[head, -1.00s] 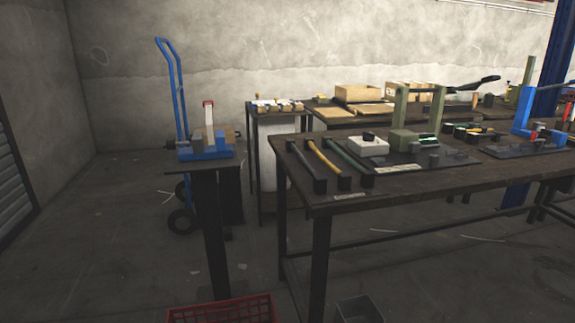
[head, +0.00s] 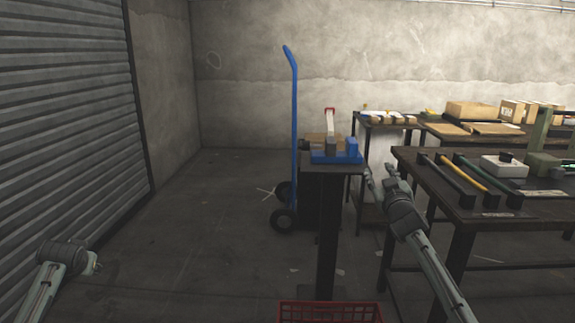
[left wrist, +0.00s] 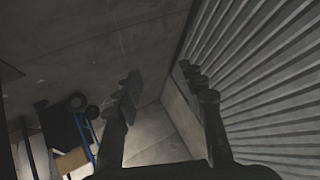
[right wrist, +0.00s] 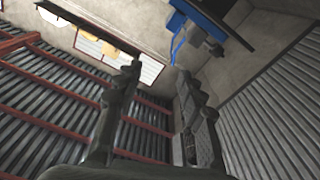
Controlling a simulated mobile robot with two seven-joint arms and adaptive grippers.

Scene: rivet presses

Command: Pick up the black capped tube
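Three long bars with dark block-like ends lie side by side on the near dark workbench at right in the head view. The leftmost is dark along its whole length and looks like the black capped tube (head: 446,181). A yellow one (head: 470,175) and a green one (head: 488,175) lie to its right. My right gripper (head: 380,173) is open and empty, left of the bench and apart from the tube. My left gripper (left wrist: 160,76) is open and empty, low at the left; its fingers show clearly only in the left wrist view. Neither wrist view shows the tube.
A narrow stand carries a blue fixture (head: 336,157), just left of my right gripper. A blue hand truck (head: 294,130) stands behind it. A red crate (head: 330,311) is on the floor in front. A white box (head: 504,166) sits right of the bars. Floor at left is clear.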

